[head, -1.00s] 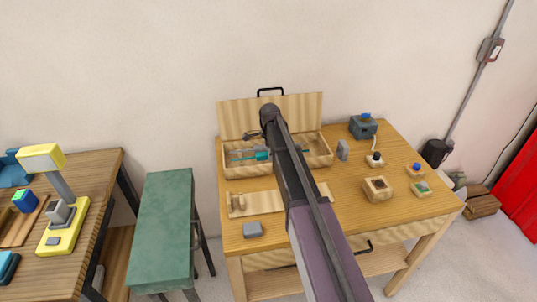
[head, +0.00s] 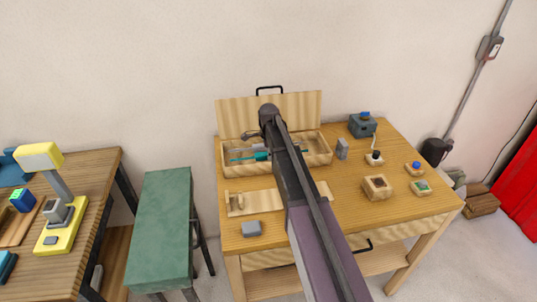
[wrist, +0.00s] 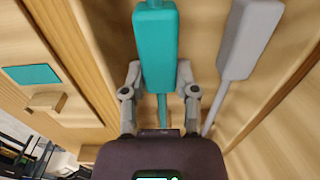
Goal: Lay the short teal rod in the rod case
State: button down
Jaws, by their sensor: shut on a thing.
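The teal rod (wrist: 156,45) has a thick block-like grip and a thin shaft. My gripper (wrist: 160,70) is shut on it, with one finger on each side. In the head view the teal rod (head: 261,156) shows at the open wooden rod case (head: 246,172), low within its outline. I cannot tell whether it touches the case floor. A grey rod (wrist: 250,38) of similar shape lies to its right in the wrist view, apart from it. My arm hides part of the case in the head view.
The case lid (head: 240,115) stands open at the back. A wooden rack (head: 262,202) lies in front of the case. A grey block (head: 251,228) sits near the front edge. Small wooden-based items (head: 377,187) and a dark box (head: 362,126) stand at right. A green stool (head: 160,235) is at left.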

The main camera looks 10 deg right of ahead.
jog(key=shift+f+b, duration=0.55)
jog(key=shift+f, duration=0.1)
dwell(0.8)
jog(key=shift+c, duration=1.5)
grip_release()
jog(key=shift+r, duration=0.1)
